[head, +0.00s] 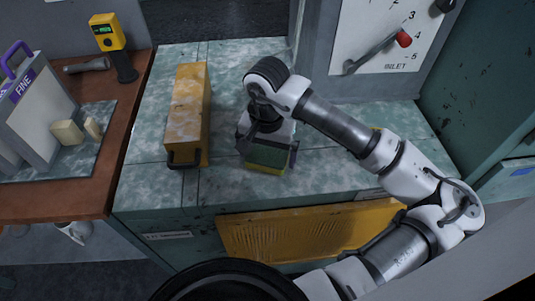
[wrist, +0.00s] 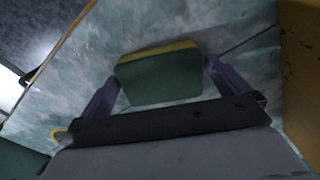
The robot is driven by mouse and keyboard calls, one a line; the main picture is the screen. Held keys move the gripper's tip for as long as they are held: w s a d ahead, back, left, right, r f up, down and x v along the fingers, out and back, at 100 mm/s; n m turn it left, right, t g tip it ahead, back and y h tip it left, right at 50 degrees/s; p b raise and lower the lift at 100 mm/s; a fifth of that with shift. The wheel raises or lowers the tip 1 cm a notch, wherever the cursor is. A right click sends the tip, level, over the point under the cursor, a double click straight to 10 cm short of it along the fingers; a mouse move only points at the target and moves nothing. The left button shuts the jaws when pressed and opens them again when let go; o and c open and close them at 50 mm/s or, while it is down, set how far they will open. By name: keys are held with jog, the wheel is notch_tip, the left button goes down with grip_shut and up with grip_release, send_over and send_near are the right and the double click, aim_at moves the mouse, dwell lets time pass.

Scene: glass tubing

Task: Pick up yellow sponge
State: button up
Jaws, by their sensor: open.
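The yellow sponge (head: 268,157) has a dark green scouring side facing up and a yellow edge below. It lies on the mottled grey-green counter (head: 335,165), in the middle of the head view. My gripper (head: 267,152) is over it, with the fingers open on either side of it. In the wrist view the sponge (wrist: 158,76) shows its green face between the two fingers of my gripper (wrist: 160,85). Small gaps seem to show beside it, and I cannot tell whether either finger touches it.
A long yellow metal box (head: 190,115) stands on the counter to the left. A panel with a red-knobbed lever (head: 378,52) rises behind. A brown wooden bench (head: 105,150) on the left holds a yellow meter (head: 107,32). The counter right of the sponge is partly clear.

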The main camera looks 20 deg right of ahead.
aim_at(267, 156)
jog(key=c, duration=0.9)
jog(key=shift+o, duration=0.2)
jog(key=shift+r, duration=0.1)
notch_tip(267, 156, up, 20)
jog(key=b, duration=0.3)
